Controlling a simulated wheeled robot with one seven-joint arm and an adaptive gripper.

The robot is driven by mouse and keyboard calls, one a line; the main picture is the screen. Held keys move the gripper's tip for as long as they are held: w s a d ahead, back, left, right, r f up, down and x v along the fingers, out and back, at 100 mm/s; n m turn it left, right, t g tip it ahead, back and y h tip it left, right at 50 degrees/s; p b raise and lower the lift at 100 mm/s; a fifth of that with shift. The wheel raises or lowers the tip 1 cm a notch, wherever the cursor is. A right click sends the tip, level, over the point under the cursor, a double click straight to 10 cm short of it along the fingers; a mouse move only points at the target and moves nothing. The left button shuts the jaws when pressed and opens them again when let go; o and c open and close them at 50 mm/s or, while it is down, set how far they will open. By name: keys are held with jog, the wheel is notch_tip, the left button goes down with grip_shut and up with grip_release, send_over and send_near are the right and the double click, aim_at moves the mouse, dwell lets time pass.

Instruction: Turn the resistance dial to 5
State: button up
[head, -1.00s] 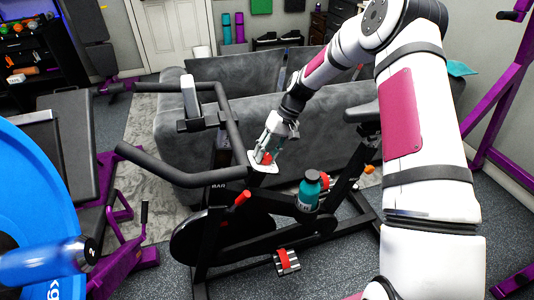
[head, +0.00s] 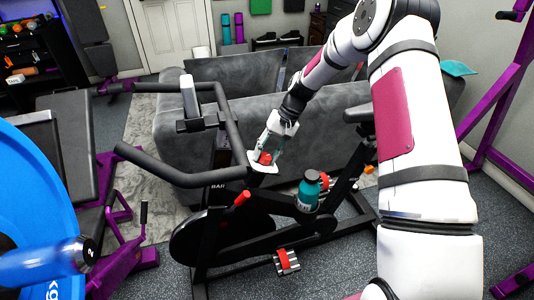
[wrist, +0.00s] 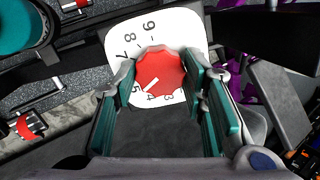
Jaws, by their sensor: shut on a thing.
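The resistance dial (wrist: 162,72) is a red scalloped knob with a white pointer line, seen close up in the wrist view. It sits on a white number plate (wrist: 150,32), and the pointer lies between 4 and 5, nearer 4. Some numbers are hidden by my fingers. My gripper (wrist: 160,75) has its teal fingers on either side of the knob and is shut on it. In the head view the dial (head: 265,158) shows as a small red spot on the bike frame, below my gripper (head: 268,152).
The exercise bike (head: 245,195) has dark handlebars (head: 180,178) left of the dial. A teal bottle (head: 308,192) stands on its frame at right. A grey sofa (head: 330,130) is behind, and a blue weight plate (head: 30,190) is at the left.

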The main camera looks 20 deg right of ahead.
jog(key=o, duration=1.2)
jog(key=shift+c, duration=0.2)
jog(key=v, duration=1.2)
